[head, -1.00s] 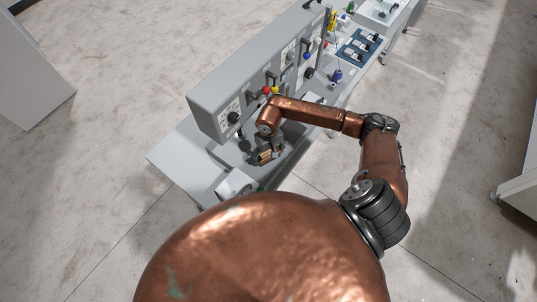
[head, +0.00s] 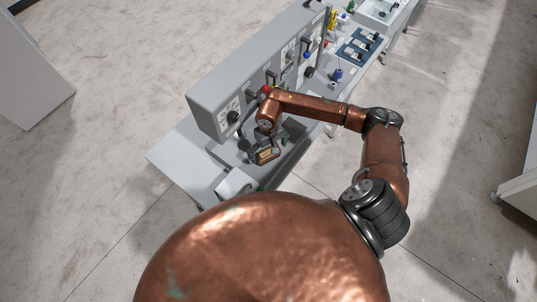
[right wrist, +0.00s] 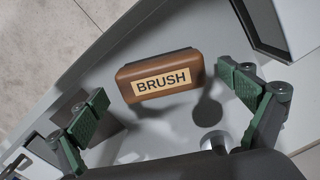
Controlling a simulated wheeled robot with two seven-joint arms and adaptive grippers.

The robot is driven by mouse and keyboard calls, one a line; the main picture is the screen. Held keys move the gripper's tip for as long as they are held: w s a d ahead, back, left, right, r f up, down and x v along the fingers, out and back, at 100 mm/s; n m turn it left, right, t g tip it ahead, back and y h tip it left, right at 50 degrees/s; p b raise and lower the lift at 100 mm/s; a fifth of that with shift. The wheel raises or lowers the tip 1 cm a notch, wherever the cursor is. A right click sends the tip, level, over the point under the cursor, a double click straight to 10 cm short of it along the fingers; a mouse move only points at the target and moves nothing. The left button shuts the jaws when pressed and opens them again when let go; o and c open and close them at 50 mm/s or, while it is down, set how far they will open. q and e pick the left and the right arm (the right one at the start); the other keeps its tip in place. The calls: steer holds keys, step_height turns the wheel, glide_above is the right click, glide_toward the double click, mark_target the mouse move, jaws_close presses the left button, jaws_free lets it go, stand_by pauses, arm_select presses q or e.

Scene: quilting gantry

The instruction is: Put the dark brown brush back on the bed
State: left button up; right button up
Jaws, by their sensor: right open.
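The dark brown brush (right wrist: 150,67) is a rounded block with a tan label reading BRUSH. Gaps show between both fingers and the brush. In the head view my right gripper (head: 266,147) is over the bed, partly hidden by my own wrist. My left gripper is not in view.
A tall grey control panel (head: 208,100) with knobs and coloured levers stands behind the bed. A blue tray (head: 358,47) with dark items and a small blue bottle (head: 336,76) are farther right. Bare bed surface (head: 180,155) lies to the left.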

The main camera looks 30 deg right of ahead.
mark_target(268, 153)
step_height(268, 153, up, 10)
steer(key=b, duration=0.2)
steer(key=shift+f, duration=0.25)
